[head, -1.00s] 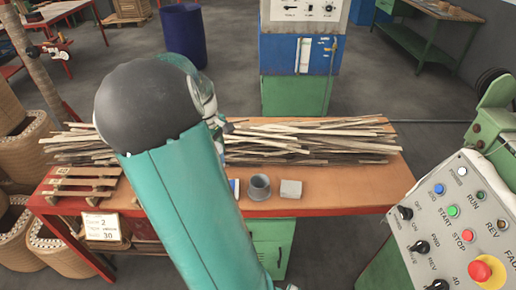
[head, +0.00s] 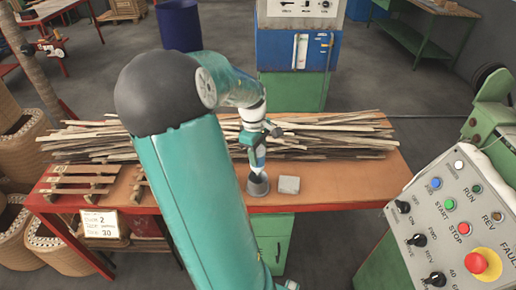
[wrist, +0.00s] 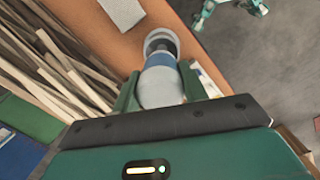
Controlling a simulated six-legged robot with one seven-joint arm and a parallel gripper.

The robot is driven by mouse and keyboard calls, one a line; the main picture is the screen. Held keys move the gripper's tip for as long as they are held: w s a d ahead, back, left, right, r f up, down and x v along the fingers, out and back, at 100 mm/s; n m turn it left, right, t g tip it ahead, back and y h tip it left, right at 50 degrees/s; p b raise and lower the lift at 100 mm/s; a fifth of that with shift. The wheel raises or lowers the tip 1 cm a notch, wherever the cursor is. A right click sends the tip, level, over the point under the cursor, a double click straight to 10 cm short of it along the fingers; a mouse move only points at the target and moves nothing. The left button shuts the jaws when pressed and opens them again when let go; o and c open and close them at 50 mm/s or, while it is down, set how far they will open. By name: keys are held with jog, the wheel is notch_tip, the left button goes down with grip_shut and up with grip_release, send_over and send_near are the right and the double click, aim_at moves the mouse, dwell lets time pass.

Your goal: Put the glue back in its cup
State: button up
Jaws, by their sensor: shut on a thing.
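The glue is a white bottle with a blue band (wrist: 158,84). My gripper (wrist: 160,80) is shut on it, a green finger on each side. In the head view my gripper (head: 252,140) is over the table, and the glue (head: 257,160) points down from it. The grey round cup (head: 258,187) stands on the table directly below the glue. It also shows in the wrist view (wrist: 161,36), beyond the bottle's far end. The bottle's lower end overlaps the cup's opening. I cannot tell whether it is inside the cup or just above it.
A grey block (head: 289,185) stands just right of the cup. A long pile of wooden strips (head: 330,140) lies behind, along the table (head: 345,190). A control panel (head: 440,215) is at the right. The table is clear right of the block.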

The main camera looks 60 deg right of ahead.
jog(key=shift+f, duration=2.5)
jog(key=o, duration=1.1)
jog(key=r, duration=0.4)
jog(key=w+r, duration=0.1)
jog(key=r, duration=0.8)
jog(key=shift+w+r, duration=0.25)
jog(key=shift+r, duration=0.15)
